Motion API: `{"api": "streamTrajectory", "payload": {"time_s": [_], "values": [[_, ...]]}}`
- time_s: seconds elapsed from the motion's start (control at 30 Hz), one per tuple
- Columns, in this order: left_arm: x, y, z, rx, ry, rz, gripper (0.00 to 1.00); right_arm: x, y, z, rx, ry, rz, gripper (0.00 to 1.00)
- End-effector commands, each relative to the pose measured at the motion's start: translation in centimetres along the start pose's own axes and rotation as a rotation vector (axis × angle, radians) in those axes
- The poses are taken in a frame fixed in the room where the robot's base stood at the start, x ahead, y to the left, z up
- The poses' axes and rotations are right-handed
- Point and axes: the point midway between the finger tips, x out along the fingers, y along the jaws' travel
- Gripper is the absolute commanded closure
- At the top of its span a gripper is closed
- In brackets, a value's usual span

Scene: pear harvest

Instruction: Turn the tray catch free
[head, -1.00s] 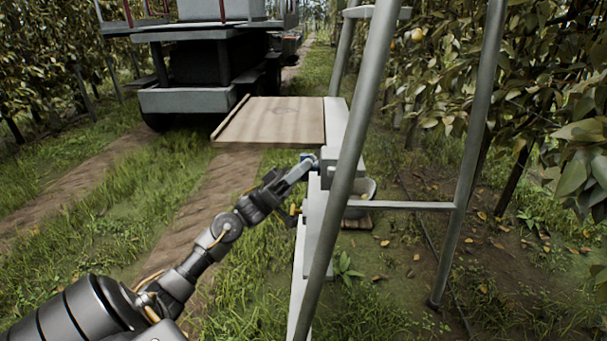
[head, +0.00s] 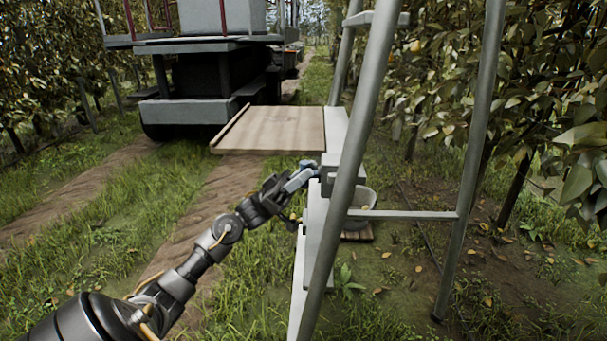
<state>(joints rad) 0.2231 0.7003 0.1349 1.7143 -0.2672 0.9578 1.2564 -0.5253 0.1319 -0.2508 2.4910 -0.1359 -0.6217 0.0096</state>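The wooden tray (head: 270,130) stands out to the left from a pale upright by the ladder, with a raised lip on its left edge. The catch (head: 308,165) is a small blue piece at the tray's near right corner, beside a grey block. My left gripper (head: 302,178) reaches up to it from the lower left, its fingers at the blue piece. The fingers are small and partly overlap the catch, so I cannot tell how far they are closed or whether they grip it. My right gripper is not in view.
A metal ladder (head: 358,150) stands close on the right, its leg passing in front of the grey block. A bucket (head: 362,205) sits low behind it. A vehicle (head: 205,110) stands at the back left. Trees line both sides; the grass at left is clear.

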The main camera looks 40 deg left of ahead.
Motion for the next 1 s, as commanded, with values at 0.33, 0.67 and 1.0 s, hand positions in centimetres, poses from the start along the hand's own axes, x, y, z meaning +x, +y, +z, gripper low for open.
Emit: {"api": "streamTrajectory", "payload": {"time_s": [0.33, 0.67, 1.0], "values": [[0.0, 0.0, -0.1, 0.002, 0.001, -0.001, 0.59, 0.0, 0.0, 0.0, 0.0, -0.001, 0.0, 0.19], [-4.1, -0.1, 0.1, 0.0, -0.001, -0.005, 0.59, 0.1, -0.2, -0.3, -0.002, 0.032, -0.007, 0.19], [-9.8, -0.1, 0.0, 0.001, 0.0, -0.003, 0.59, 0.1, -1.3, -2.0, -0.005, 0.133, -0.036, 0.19]]}}
